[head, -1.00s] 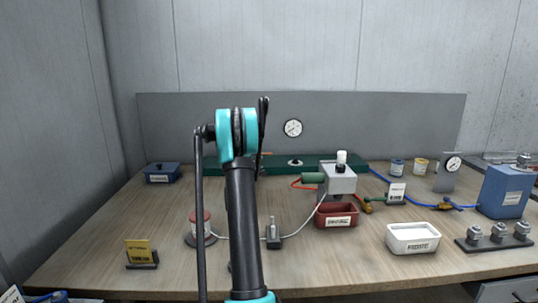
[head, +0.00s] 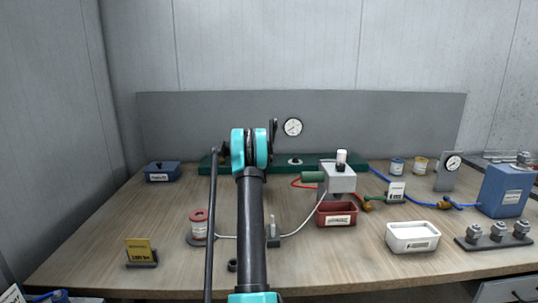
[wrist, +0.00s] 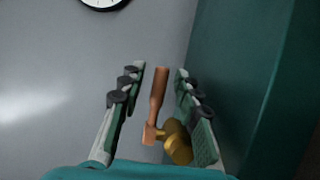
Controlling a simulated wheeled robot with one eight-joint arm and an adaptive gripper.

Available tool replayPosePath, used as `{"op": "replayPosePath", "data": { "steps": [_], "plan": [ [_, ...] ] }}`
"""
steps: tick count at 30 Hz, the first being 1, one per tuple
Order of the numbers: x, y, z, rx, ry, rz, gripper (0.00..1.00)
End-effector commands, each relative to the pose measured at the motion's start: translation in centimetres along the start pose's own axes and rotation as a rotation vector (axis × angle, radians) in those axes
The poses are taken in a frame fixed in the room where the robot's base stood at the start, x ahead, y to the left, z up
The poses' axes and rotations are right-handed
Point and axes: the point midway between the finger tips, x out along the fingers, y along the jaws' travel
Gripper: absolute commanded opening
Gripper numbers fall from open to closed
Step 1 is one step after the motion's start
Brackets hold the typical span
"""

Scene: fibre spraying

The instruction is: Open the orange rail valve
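The orange rail valve (wrist: 158,98) shows in the wrist view as an orange lever on a brass body (wrist: 178,142). My gripper (wrist: 161,69) is open, with one finger on each side of the lever. Gaps show between the lever and both fingers, and the brass body lies close to the right finger. In the head view my arm hides the valve and most of my gripper, over the dark green rail (head: 330,158) at the back of the bench.
A round gauge (head: 293,127) is on the grey back panel above the rail. A grey box machine (head: 339,182) and a red tray (head: 336,222) stand right of my arm. A red spool (head: 198,225) stands left. The bench's left part is mostly clear.

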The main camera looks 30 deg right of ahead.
Motion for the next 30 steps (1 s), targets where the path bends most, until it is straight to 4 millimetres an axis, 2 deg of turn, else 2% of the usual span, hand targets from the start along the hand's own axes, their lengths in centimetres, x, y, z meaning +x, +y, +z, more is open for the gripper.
{"op": "replayPosePath", "data": {
  "steps": [7, 15, 30],
  "plan": [
    [0.07, -0.01, 0.01, 0.0, 0.0, 0.0, 0.33],
    [0.05, -0.01, 0.01, 0.0, 0.0, 0.0, 0.01],
    [-0.01, -0.05, -0.03, 0.0, -0.007, 0.0, 0.0]
  ]
}}
